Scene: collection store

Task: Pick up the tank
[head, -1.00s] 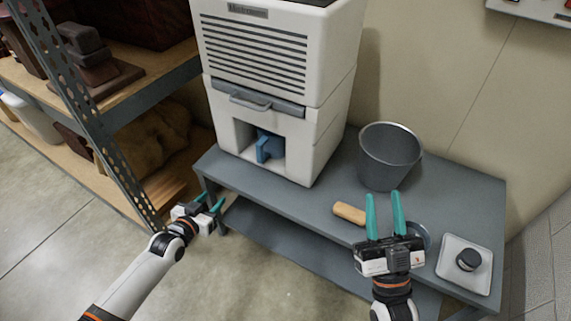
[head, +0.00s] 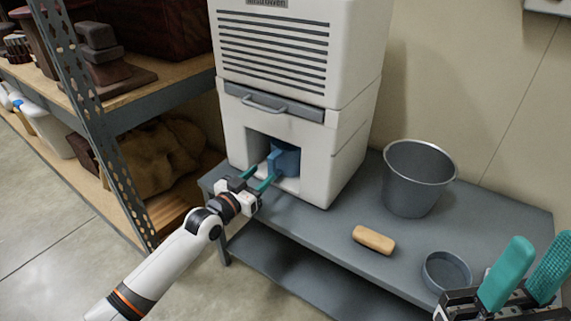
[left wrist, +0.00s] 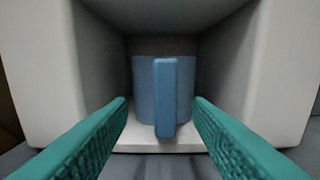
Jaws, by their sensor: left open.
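The tank (head: 286,158) is a blue container with an upright handle, standing in the lower opening of the white machine (head: 345,150). In the left wrist view the tank (left wrist: 146,85) sits straight ahead inside the recess, its handle (left wrist: 165,98) facing me. My left gripper (head: 257,178) is open at the mouth of the opening. Its fingers (left wrist: 160,115) are spread either side of the handle's line, apart from it. My right gripper (head: 530,272) is open and empty at the lower right, over the bench's front side.
The machine stands on a grey bench (head: 325,225). A metal bucket (head: 418,180), a tan block (head: 373,240) and a round grey dish (head: 446,271) are on the bench to the right. A shelf rack post (head: 95,120) rises at the left.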

